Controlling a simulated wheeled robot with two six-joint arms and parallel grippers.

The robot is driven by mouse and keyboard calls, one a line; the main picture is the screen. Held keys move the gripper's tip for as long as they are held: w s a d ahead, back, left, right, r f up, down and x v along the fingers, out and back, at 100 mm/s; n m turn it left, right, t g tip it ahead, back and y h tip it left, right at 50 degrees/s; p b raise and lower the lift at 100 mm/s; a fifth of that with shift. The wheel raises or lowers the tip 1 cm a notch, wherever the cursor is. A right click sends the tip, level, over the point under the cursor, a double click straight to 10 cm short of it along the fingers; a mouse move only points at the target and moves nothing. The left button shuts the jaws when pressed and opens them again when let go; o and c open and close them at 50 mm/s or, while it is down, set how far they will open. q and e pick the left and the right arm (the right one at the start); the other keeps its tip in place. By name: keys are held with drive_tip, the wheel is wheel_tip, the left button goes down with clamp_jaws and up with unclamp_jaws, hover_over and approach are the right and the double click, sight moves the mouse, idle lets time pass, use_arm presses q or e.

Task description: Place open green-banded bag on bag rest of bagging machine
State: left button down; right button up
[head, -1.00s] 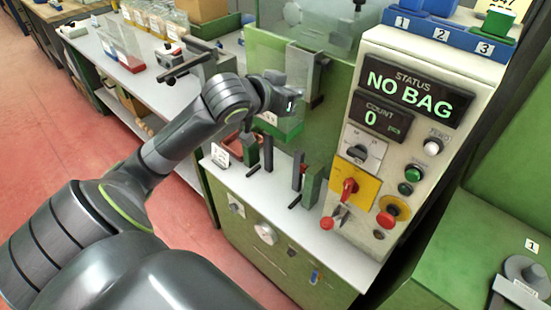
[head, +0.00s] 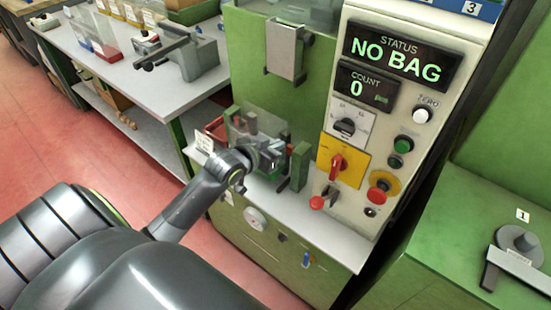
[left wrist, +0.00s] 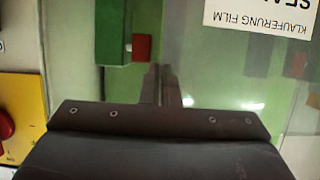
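My left gripper (head: 272,160) is low over the bagging machine's white shelf, among short green and dark posts. Its fingers look shut in the left wrist view (left wrist: 164,82), pinched on the clear bag (head: 262,124). The bag is see-through and stands up around the fingers; its green band (head: 268,173) shows partly below the gripper. Whether the bag touches the shelf is hidden by the gripper. A green post (head: 300,167) is just right of the gripper. The display (head: 403,56) reads NO BAG. My right gripper is not in view.
A control panel (head: 372,130) with red, yellow and green knobs stands right of the gripper. A grey clamp-like device (head: 180,58) is on the side table at left. A red bin (head: 216,130) is behind my arm. A numbered holder (head: 518,243) is at right.

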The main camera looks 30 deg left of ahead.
use_arm(q)
drive_tip(key=shift+f+b, duration=0.3)
drive_tip(key=shift+f, duration=2)
drive_tip(key=shift+f, duration=0.15)
drive_tip(key=c, duration=1.7)
unclamp_jaws()
drive_tip(key=shift+r, duration=0.2)
drive_tip(key=p+v, duration=0.1)
drive_tip(key=v, duration=1.1)
drive_tip(key=shift+f, duration=0.1)
